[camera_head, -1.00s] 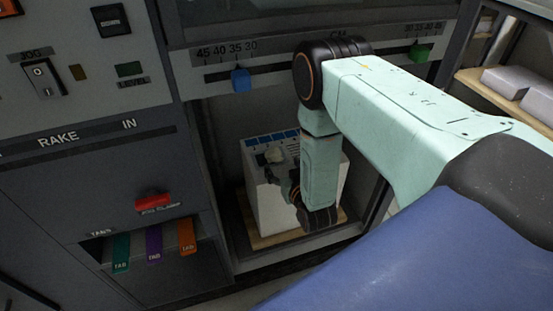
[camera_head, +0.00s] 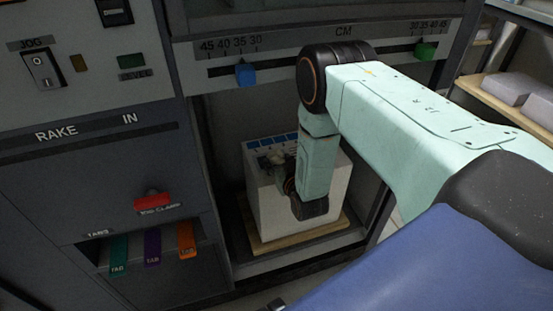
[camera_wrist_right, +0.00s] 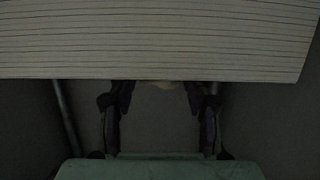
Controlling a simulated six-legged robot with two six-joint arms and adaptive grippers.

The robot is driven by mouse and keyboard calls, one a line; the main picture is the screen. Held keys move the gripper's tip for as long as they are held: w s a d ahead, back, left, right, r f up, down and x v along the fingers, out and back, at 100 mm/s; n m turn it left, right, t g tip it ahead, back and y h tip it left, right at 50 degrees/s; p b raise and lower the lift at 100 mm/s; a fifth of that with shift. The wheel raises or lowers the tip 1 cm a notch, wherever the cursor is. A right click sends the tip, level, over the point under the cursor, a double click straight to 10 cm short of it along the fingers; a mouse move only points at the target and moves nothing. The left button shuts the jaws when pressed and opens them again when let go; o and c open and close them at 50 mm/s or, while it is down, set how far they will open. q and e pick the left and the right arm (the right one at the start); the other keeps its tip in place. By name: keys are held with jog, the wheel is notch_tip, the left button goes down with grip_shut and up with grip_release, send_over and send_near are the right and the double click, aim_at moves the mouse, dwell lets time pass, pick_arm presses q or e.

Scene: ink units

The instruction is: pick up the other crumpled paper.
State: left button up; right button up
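The crumpled paper (camera_wrist_right: 168,86) shows as a small pale piece between the fingers of my right gripper (camera_wrist_right: 161,92) in the right wrist view. Most of it is hidden behind the edge of the paper stack (camera_wrist_right: 150,45). In the head view my right gripper (camera_head: 277,164) is at the top of the white stack (camera_head: 328,205), at the paper's place; the paper there is mostly covered and dark. I do not see my left gripper.
The stack stands on a wooden board (camera_head: 262,246) inside a dark cabinet bay. A rail with a blue slider (camera_head: 246,74) and a green slider (camera_head: 425,51) crosses above the opening. A control panel (camera_head: 60,70) is left. A shelf (camera_head: 490,92) with pale packs is right.

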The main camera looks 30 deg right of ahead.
jog(key=shift+c, duration=1.1)
